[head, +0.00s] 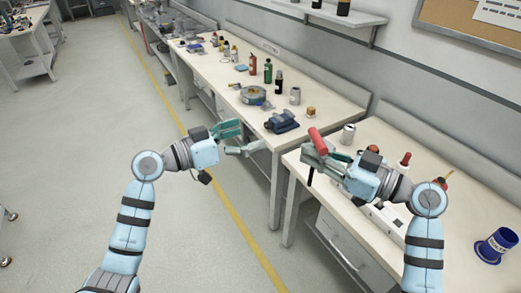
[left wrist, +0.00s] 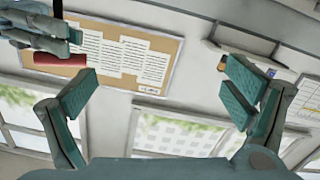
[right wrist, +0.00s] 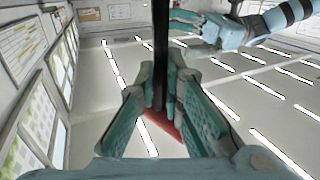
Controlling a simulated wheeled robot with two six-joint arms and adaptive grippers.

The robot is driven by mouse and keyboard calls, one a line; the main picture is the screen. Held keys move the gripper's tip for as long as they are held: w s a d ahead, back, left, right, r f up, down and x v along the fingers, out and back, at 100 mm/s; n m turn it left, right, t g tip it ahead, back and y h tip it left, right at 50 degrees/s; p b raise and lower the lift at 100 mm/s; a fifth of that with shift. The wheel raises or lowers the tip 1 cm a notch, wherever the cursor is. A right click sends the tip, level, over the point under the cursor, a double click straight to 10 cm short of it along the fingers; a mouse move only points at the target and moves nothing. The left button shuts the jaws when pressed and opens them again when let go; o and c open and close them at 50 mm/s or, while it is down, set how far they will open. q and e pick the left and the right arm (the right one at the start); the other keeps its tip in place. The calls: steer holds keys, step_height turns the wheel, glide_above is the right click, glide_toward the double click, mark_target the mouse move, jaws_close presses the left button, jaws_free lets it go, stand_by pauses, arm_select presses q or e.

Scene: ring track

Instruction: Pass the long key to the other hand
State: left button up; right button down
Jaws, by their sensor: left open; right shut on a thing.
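The long key has a red handle (head: 317,141) and a thin black shaft (head: 310,178). My right gripper (head: 314,158) is shut on it and holds it up at the front edge of the right-hand bench. In the left wrist view the red handle (left wrist: 58,61) shows at upper left, beside the right gripper (left wrist: 40,38).
Another can (head: 348,134) and a blue cup (head: 496,244) stand on the right-hand bench.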

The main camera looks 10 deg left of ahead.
mark_target(315, 146)
arm_select(q)
steer(key=s+d+r+m+g+h, duration=0.45)
steer(key=s+m, duration=0.25)
steer(key=s, duration=0.2)
arm_select(e)
steer(key=shift+s+r, duration=0.1)
steer(key=shift+s, duration=0.05)
arm_select(q)
steer(key=shift+g+y, duration=0.35)
steer(key=shift+g, duration=0.3)
steer(key=x, duration=0.8)
steer(key=f+x, duration=0.1)
steer(key=x, duration=0.3)
steer(key=shift+w+d, duration=0.1)
steer(key=shift+d, duration=0.2)
arm_select(e)
steer(key=shift+d, duration=0.1)
arm_select(q)
steer(key=shift+a, duration=0.15)
steer(key=c, duration=0.9)
steer(key=o, duration=0.9)
